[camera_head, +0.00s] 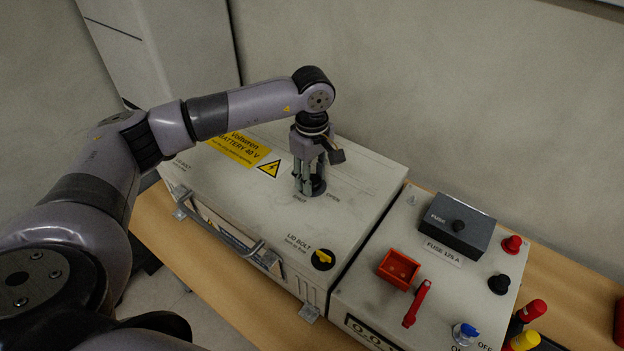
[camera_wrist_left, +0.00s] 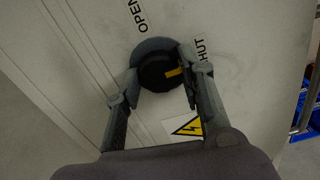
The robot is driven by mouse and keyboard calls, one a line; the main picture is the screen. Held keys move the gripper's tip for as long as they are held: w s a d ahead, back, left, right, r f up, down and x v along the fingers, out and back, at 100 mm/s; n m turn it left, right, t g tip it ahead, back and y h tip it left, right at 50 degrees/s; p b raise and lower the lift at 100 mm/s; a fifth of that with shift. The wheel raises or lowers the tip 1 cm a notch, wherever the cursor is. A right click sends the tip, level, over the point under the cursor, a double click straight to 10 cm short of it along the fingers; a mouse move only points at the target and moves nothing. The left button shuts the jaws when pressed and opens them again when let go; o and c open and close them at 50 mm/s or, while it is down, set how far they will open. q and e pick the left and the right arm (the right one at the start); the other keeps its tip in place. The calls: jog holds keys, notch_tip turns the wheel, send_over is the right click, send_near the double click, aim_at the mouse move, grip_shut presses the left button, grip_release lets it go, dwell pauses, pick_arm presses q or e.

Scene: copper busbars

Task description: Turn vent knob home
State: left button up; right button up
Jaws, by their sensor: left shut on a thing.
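The vent knob (camera_wrist_left: 157,74) is black and round with a yellow pointer mark, on top of the pale battery box (camera_head: 365,190). In the left wrist view the mark points right, toward the side of the SHUT label, whose first letter is hidden by a finger; the OPEN label is above the knob. My left gripper (camera_head: 308,187) points down at the lid, its fingers on either side of the knob and shut on it. In the head view the fingers cover most of the knob. My right gripper is not in view.
A yellow lid bolt (camera_head: 323,258) sits near the box's front corner. To the right, a second panel carries a dark fuse block (camera_head: 458,226), a red open holder (camera_head: 398,269), a red lever (camera_head: 417,303) and several knobs. A wall stands behind.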

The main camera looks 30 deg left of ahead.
aim_at(312, 179)
pick_arm(q)
jog(key=shift+m, duration=0.3)
jog(key=o, duration=1.1)
jog(key=shift+o, duration=0.2)
jog(key=shift+r, duration=0.1)
notch_tip(312, 179, up, 12)
dwell(0.4)
